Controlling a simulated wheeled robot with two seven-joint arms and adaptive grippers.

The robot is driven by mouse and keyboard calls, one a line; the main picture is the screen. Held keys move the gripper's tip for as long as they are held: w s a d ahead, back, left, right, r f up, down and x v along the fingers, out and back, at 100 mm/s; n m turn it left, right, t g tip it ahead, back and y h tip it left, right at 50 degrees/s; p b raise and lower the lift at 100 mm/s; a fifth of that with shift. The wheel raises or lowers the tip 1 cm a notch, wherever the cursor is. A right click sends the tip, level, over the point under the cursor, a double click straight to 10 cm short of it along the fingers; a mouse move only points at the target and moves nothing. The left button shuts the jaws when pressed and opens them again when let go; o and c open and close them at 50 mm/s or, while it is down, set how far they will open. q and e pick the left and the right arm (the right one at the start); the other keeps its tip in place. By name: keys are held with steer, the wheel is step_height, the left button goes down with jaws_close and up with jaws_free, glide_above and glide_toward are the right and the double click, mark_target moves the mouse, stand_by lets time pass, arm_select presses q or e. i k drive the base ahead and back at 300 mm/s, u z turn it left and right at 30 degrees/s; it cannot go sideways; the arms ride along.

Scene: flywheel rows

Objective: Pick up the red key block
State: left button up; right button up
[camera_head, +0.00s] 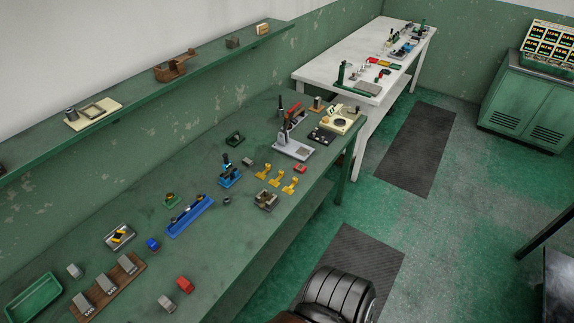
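A small red block (184,285) lies on the near part of the green bench (225,262), beside a grey block (166,302). A smaller red piece (300,168) lies farther along the bench near its right edge. I cannot tell from their shapes which one is the key block. Neither of my grippers is in view.
A wooden rack with grey blocks (131,263) and a green tray (36,297) are at the near left. A blue tray (190,217) and yellow pieces (276,180) stand mid-bench. A white table (330,68) is beyond. Dark mats (416,150) lie on the floor.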

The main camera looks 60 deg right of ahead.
mark_target(300, 169)
steer(key=z, duration=1.45)
